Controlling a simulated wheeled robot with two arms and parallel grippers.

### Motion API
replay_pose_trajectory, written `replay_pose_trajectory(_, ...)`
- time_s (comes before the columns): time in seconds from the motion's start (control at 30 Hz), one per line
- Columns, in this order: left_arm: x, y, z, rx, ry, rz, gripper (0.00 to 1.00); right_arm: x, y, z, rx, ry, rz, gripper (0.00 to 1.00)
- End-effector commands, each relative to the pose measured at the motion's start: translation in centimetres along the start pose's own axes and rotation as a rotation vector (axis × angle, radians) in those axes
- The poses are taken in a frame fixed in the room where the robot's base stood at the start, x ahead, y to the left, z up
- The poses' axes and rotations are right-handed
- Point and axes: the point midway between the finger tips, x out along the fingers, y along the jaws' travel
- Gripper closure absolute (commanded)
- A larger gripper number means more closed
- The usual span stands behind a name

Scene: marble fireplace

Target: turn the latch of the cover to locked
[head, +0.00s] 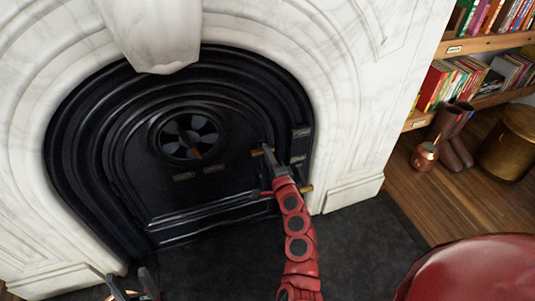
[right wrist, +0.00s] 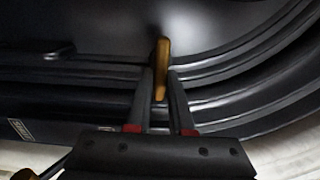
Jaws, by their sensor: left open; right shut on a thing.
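The black cover (head: 140,160) fills the arched fireplace opening and looks closed. Its latch (head: 262,151) is a small brass lever at the cover's right side, lying roughly level in the head view. My right gripper (head: 267,165) is at the latch. In the right wrist view the brass latch (right wrist: 162,60) stands between the two fingers of my right gripper (right wrist: 161,88), which are shut on it. Small label plates (head: 300,132) sit right of the latch; their text is too small to read. My left gripper (head: 132,288) is open and empty at the bottom left, away from the cover.
Another brass piece (head: 305,189) shows lower right of the latch. A round vent (head: 188,135) is in the cover. White marble (head: 350,110) surrounds it. A red rounded seat (head: 475,272), boots (head: 460,150) and a bookshelf (head: 480,44) are at right. The dark hearth (head: 365,235) is clear.

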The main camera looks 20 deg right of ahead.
Motion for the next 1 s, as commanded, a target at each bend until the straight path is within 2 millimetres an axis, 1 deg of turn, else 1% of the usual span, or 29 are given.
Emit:
replay_pose_trajectory(0.03,0.0,0.0,0.0,0.000,0.000,0.000,0.50,0.0,0.1,0.3,0.004,-0.006,0.002,1.00)
replay_pose_trajectory(0.2,0.0,0.0,0.0,0.000,0.000,0.000,0.50,0.0,0.1,0.3,0.004,-0.007,0.003,1.00)
replay_pose_trajectory(0.23,0.0,0.0,0.0,0.000,0.000,0.000,0.50,0.0,0.1,0.3,0.004,-0.007,0.003,0.77)
replay_pose_trajectory(0.37,0.0,0.0,0.0,0.000,0.000,0.000,0.50,0.0,0.1,0.2,0.003,-0.005,0.002,0.53)
replay_pose_trajectory(0.4,0.0,0.0,0.0,0.000,0.000,0.000,0.50,0.0,0.1,0.2,0.003,-0.004,0.002,0.50)
replay_pose_trajectory(0.67,0.0,0.0,0.0,0.000,0.000,0.000,0.50,0.0,0.1,0.1,0.001,-0.002,0.001,0.50)
replay_pose_trajectory(0.77,0.1,0.0,0.0,0.000,-0.001,-0.001,0.50,-0.5,0.0,0.1,0.002,-0.001,0.001,0.50)
replay_pose_trajectory(0.87,0.3,0.0,0.0,-0.001,-0.003,-0.004,0.50,-1.8,0.1,0.0,0.003,0.001,0.002,0.50)
replay_pose_trajectory(0.97,0.6,-0.1,0.0,-0.002,-0.006,-0.008,0.50,-3.7,0.0,0.1,0.002,0.000,0.003,0.50)
replay_pose_trajectory(1.0,0.7,-0.1,0.0,-0.002,-0.007,-0.010,0.50,-4.6,0.1,0.1,0.003,0.000,0.004,0.50)
